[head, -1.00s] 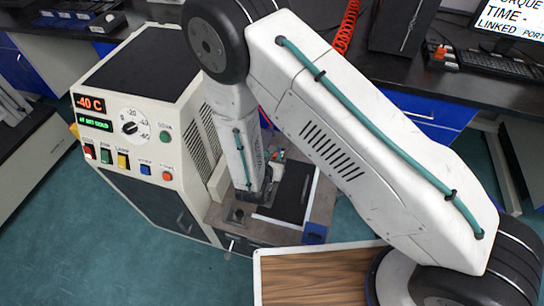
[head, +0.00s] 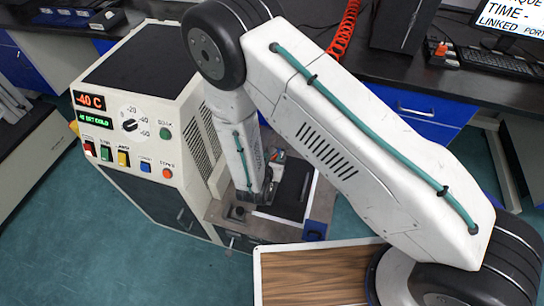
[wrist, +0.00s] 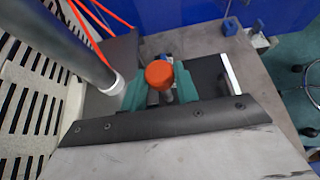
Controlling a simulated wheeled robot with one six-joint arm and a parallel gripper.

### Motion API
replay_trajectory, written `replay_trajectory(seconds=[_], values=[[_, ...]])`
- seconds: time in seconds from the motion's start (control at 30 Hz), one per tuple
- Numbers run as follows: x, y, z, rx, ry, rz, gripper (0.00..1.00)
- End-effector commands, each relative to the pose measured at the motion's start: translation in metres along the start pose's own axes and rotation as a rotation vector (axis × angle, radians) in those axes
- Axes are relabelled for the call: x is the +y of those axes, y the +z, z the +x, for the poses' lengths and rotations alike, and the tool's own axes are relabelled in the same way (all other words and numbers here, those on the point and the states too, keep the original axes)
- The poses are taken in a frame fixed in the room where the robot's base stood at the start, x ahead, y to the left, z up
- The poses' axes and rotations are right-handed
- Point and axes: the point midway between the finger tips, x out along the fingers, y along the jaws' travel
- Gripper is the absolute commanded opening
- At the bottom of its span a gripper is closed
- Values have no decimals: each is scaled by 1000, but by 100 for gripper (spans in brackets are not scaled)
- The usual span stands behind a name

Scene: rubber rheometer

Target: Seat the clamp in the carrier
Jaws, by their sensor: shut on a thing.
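In the wrist view, my gripper (wrist: 160,96) shows two teal-green fingers behind a dark bracket. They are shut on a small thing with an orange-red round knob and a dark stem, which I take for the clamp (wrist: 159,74). In the head view my gripper is mostly hidden behind my forearm, low over a grey metal top. A black plate with a white edge, perhaps part of the carrier (head: 291,192), lies just right of it; it also shows in the wrist view (wrist: 207,76). I cannot tell whether the clamp touches it.
A cream cabinet (head: 160,85) with a -40 C display and buttons stands close on the left, its vented side near my arm. A dark cylinder (wrist: 65,42) and red hoses run beside the gripper in the wrist view. A wood-topped surface (head: 310,278) lies in front.

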Motion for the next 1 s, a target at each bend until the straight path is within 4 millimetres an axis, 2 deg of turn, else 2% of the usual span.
replay_trajectory(seconds=[0.2,0.23,0.3,0.57,0.67,1.0], values=[[0,-4,2,-1,0,0,8],[0,-3,2,-1,0,1,39],[0,-3,2,-1,0,1,56],[0,-4,1,1,0,0,56],[1,-4,-4,0,2,-1,56],[1,-4,-59,0,3,-2,56]])
